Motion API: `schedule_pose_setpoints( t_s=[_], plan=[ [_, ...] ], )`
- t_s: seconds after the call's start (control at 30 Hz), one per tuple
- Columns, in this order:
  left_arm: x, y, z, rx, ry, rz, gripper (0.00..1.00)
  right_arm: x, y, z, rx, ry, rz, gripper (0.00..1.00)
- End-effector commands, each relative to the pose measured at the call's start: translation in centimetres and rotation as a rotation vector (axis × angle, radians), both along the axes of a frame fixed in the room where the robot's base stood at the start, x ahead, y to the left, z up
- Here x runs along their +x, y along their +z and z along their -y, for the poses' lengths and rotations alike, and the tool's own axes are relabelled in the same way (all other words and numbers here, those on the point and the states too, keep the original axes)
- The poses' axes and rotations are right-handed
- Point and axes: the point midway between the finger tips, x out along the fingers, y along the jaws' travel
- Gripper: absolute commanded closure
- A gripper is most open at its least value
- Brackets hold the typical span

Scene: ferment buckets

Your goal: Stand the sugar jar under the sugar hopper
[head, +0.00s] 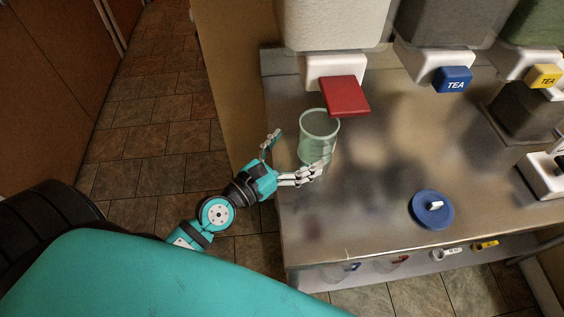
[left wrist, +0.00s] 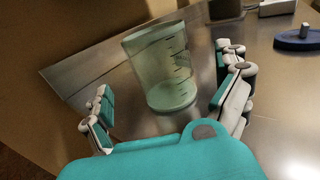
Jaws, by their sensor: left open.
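A clear, greenish jar with measuring marks (head: 318,128) stands upright on the metal counter, in front of and partly below a red lever (head: 345,95). The lever sits on the white spout (head: 330,70) of a hopper with white contents (head: 335,22); I see no readable label on it. My left gripper (head: 298,152) is open, low at the near left side of the jar. In the left wrist view the jar (left wrist: 160,68) stands between the spread fingers, with gaps at both sides. My right gripper is not in view.
Hoppers with a blue TEA lever (head: 453,79) and a yellow TEA lever (head: 545,76) stand to the right. A dark grey container (head: 525,110) is below the yellow one. A blue lid with a white knob (head: 432,210) lies near the front edge. The middle counter is clear.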

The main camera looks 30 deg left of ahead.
Motion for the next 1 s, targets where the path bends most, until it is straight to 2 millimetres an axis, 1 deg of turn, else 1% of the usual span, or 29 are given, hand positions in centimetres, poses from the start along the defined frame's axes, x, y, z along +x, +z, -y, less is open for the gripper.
schedule_pose_setpoints(
  t_s=[0.03,0.1,0.2,0.3,0.43,1.0],
  plan=[
    [-1.1,-0.5,-0.3,0.002,-0.002,-0.003,0.00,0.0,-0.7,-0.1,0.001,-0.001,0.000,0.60],
    [-2.2,-0.4,-0.7,0.001,-0.002,-0.003,0.00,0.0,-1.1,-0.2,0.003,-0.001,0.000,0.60],
    [-3.4,-0.3,-1.2,0.001,-0.001,-0.002,0.00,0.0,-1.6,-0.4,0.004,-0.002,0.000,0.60],
    [-4.1,-0.2,-1.4,0.001,-0.002,-0.001,0.00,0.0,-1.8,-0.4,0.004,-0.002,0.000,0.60],
    [-4.4,0.0,-1.5,-0.001,-0.001,0.001,0.00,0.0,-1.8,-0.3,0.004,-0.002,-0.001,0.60],
    [-4.3,0.0,-1.5,-0.001,-0.001,0.001,0.00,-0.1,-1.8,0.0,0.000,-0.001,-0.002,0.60]
  ],
)
